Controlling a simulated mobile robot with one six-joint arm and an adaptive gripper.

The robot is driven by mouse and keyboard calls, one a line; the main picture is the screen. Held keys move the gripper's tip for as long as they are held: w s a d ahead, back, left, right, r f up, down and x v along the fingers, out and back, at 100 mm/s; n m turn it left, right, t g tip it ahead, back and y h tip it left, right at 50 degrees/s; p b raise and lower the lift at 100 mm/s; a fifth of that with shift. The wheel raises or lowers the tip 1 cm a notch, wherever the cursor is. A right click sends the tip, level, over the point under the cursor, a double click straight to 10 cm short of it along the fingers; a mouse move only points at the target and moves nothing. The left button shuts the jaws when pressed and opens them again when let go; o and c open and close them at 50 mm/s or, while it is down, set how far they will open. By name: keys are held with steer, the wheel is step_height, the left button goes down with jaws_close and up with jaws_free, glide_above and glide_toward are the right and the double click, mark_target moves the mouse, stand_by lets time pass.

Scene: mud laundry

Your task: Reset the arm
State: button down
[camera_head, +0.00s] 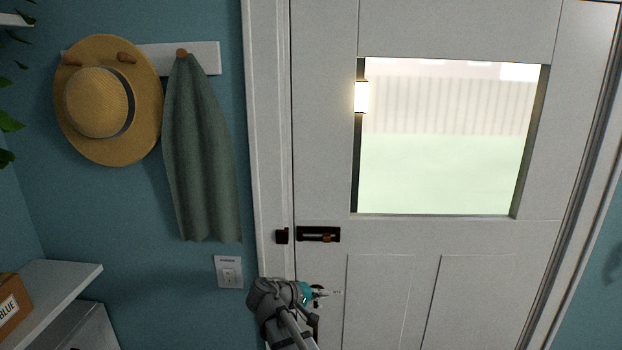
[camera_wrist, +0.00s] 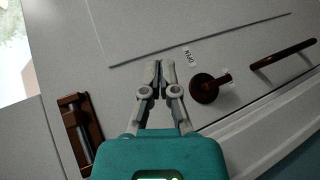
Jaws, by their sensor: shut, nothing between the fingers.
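My gripper (camera_head: 328,293) is low in front of the white door (camera_head: 480,240), near its left edge, in the head view. In the wrist view, its two grey fingers (camera_wrist: 158,70) are shut with nothing between them. The fingertips point at the door panel; I cannot tell how far off they are. My arm comes up from the bottom of the head view.
A dark sliding bolt (camera_head: 318,234) sits on the door above my gripper, with a dark keeper (camera_head: 282,236) on the frame. A round brown knob (camera_wrist: 205,88) and a dark bar handle (camera_wrist: 283,55) are right of the fingers. A shelf (camera_head: 62,283) stands left.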

steer(key=s+d+f+m+g+y+b, duration=0.3)
steer(key=s+d+f+y+b, duration=0.2)
steer(key=f, duration=0.6)
steer(key=s+d+f+m+g+y+b, duration=0.3)
steer(key=s+d+f+g+y+b, duration=0.1)
steer(key=s+d+f, duration=0.5)
step_height(320, 180, down, 2)
steer(key=s+y+b, duration=0.1)
steer(key=s+y, duration=0.1)
steer(key=s, duration=0.1)
steer(key=shift+d, duration=0.15)
steer(key=shift+w, duration=0.2)
stand_by(1.1)
